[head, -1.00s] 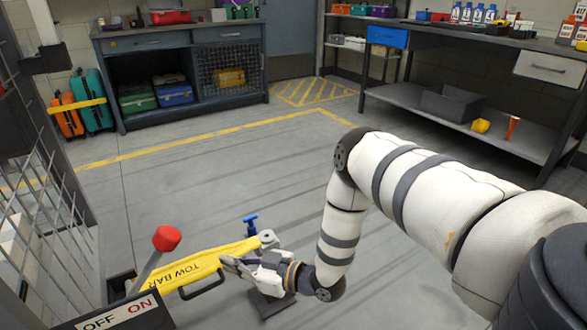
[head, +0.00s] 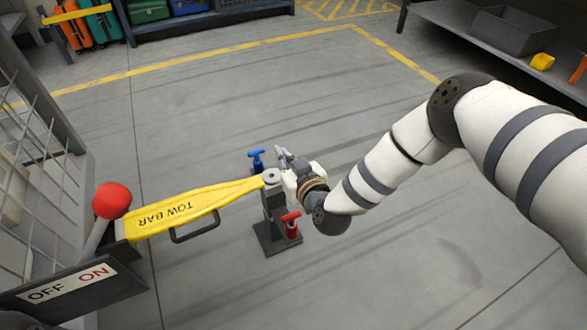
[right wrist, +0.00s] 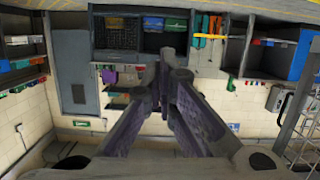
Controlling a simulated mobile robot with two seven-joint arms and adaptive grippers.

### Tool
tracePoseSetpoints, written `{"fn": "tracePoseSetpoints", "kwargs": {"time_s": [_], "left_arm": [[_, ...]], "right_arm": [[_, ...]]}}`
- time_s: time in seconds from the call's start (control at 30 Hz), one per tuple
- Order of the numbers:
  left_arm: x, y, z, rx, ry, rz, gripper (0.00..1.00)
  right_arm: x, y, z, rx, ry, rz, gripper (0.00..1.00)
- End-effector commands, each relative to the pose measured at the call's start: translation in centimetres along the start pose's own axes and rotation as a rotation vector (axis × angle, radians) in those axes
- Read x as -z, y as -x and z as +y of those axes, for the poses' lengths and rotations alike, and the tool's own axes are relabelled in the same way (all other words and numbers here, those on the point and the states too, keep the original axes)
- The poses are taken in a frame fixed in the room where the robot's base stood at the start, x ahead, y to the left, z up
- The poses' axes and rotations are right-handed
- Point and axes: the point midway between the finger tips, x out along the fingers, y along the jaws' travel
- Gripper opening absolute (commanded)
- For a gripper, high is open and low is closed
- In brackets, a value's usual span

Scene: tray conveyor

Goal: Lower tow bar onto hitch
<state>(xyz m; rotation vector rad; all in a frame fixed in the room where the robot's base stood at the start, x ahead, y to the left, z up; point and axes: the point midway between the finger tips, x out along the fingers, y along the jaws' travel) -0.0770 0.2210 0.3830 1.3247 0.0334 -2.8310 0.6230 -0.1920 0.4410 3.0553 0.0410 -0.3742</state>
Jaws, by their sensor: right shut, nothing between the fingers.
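The yellow tow bar (head: 190,210) reaches from the left to the hitch post (head: 276,208) in the head view. The grey eye at its right end overlaps the top of the post; whether it is fully seated I cannot tell. A black loop handle (head: 196,229) shows on its near side. My right gripper (head: 284,157) is shut and empty just right of and beyond the eye, with its fingers pointing away. Its shut fingers also show in the right wrist view (right wrist: 163,78). My left gripper is out of view.
A blue T-handle (head: 256,159) stands behind the post and a red one (head: 291,222) at its right. A red-knobbed lever (head: 111,200) and an OFF/ON plate (head: 70,284) are at the left, beside a mesh panel (head: 45,170). Open floor lies beyond.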

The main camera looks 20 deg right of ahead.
Motion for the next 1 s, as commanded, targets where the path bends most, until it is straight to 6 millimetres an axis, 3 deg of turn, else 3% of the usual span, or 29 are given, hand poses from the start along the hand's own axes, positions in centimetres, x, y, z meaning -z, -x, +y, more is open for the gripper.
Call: {"fn": "tracePoseSetpoints", "kwargs": {"time_s": [0.1, 0.3, 0.77, 1.0], "left_arm": [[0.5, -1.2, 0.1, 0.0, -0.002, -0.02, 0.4], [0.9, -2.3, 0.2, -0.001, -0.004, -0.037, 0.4], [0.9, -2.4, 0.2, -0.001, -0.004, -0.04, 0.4], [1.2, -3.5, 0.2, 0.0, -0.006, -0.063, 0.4]], "right_arm": [[-0.6, -2.7, 0.0, -0.001, 0.0, -0.002, 0.0], [-3.5, -3.2, 0.0, 0.0, 0.0, -0.004, 0.0], [-3.9, -3.4, 0.1, 0.0, 0.001, 0.0, 0.0], [-6.6, -4.0, 0.1, 0.001, 0.002, -0.002, 0.0]]}}
